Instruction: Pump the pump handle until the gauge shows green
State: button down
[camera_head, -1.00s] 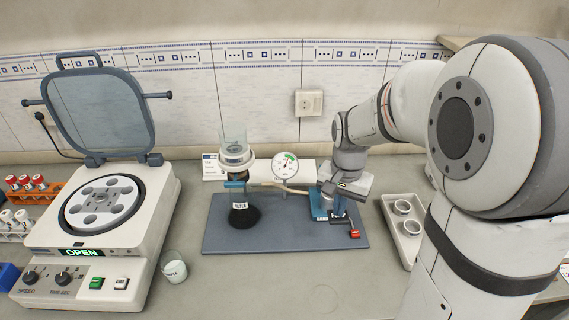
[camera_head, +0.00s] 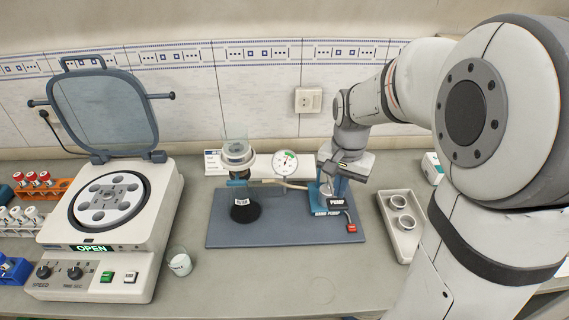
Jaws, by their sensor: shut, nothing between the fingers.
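The hand pump (camera_head: 327,211) is a blue block with a "PUMP" label, at the right end of the blue-grey base plate (camera_head: 240,237). My gripper (camera_head: 337,180) is shut and points down just above the pump. It hides most of the pump handle, and I cannot tell whether the fingers touch it. The round white gauge (camera_head: 285,163) stands behind the plate. Its face has a green mark, but the needle is too small to read surely. A flask with dark contents (camera_head: 245,211) stands on the plate's left, under a clear funnel (camera_head: 236,150).
A small red part (camera_head: 351,227) sits at the pump's front right. The front bench is clear.

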jog(key=shift+r, duration=0.1)
dwell(0.3)
notch_tip(320, 180, up, 5)
jog(key=p, duration=0.3)
jog(key=shift+p, duration=0.4)
jog(key=s+r+n+t, duration=0.1)
jog(key=s+r+n, duration=0.1)
jog(key=s, duration=0.5)
jog(key=s+r+n+t, duration=0.2)
jog(key=s+n, duration=0.2)
jog(key=s, duration=0.3)
jog(key=shift+s+r, duration=0.3)
jog(key=shift+s, duration=0.05)
dwell(0.8)
